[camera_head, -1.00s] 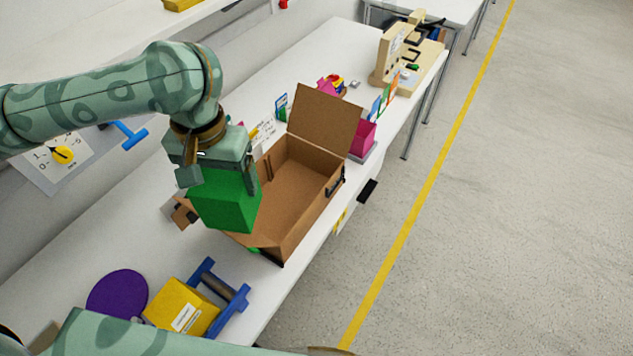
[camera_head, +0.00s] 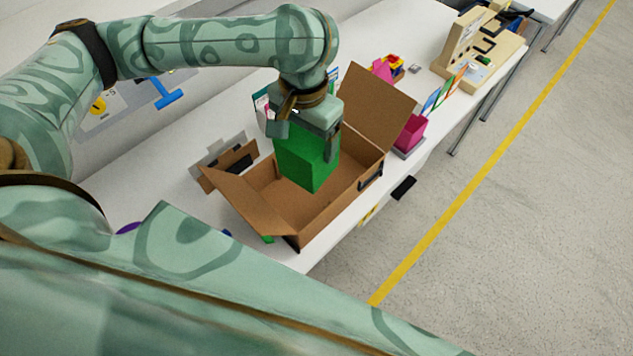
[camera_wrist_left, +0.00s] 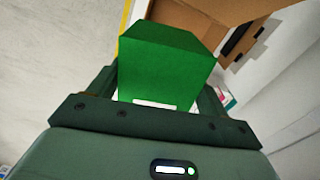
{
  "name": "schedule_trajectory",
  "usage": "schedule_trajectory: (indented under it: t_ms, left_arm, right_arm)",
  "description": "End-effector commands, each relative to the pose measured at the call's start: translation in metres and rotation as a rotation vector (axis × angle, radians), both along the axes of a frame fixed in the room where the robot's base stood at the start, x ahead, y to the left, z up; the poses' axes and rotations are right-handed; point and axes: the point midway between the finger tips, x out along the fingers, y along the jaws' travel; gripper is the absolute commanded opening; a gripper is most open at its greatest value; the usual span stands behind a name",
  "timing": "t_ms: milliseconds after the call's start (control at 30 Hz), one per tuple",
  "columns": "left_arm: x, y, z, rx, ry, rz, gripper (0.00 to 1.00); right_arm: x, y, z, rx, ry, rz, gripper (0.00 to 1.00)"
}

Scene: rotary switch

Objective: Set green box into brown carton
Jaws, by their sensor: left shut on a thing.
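The green box (camera_head: 305,160) is in my left gripper (camera_head: 308,132), which is shut on it from above. In the head view the box hangs over the open brown carton (camera_head: 360,172), and it hides part of the carton's inside. I cannot tell whether its lower end is below the carton's rim. The carton's flaps stand open. In the left wrist view the green box (camera_wrist_left: 165,65) sits between the fingers, with brown carton panels (camera_wrist_left: 195,22) beyond it. My right gripper is not in view.
A pink bin (camera_head: 410,133) stands on the white table (camera_head: 180,190) right behind the carton. A grey-and-black item (camera_head: 228,158) lies left of it. A beige machine (camera_head: 480,45) stands at the far end. A large arm part of mine covers the near table.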

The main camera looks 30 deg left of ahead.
Motion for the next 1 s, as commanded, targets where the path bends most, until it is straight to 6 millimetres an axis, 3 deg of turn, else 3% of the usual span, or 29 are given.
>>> schedule_trajectory:
  t_ms: [267,400,633,867,1000]
  left_arm:
    - [0.016,-0.004,0.020,-0.003,-0.004,-0.209,0.43]
    - [0.029,-0.003,0.027,-0.002,-0.003,-0.406,0.43]
    - [0.049,0.002,0.025,0.003,-0.004,-0.781,0.43]
    - [0.066,0.012,0.004,0.010,-0.002,-1.170,0.43]
    - [0.075,0.019,-0.031,0.016,-0.002,-1.419,0.43]
  right_arm:
    - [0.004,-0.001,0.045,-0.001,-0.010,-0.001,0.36]
    - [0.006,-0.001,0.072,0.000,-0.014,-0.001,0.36]
    - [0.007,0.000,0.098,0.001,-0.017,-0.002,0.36]
    - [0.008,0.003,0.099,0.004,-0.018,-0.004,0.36]
    - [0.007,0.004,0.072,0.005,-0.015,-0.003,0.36]
